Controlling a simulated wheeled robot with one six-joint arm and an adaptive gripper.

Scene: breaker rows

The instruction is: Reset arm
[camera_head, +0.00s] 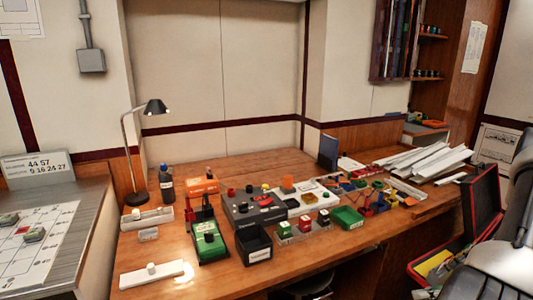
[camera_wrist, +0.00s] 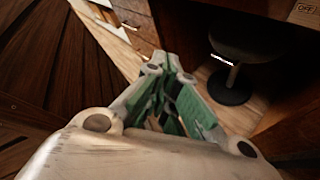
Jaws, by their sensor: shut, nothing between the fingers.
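My gripper (camera_wrist: 172,68) shows in the wrist view with its green-padded fingers brought together at the tips. Nothing shows between them. It hangs over the floor area, with a dark round stool beyond it on the right. In the head view, part of my arm shows at the right edge, beside the workbench; the gripper itself is not visible there. The wooden workbench (camera_head: 255,165) stands ahead, and the arm is apart from the things on it.
The bench holds a lamp (camera_head: 132,140), a green and orange device (camera_head: 208,245), a grey panel (camera_head: 254,207), a black bin (camera_head: 254,245), a green tray (camera_head: 347,218) and white strips (camera_head: 430,160). An open red and black case (camera_head: 480,205) is near my arm. A stool (camera_wrist: 232,85) stands below.

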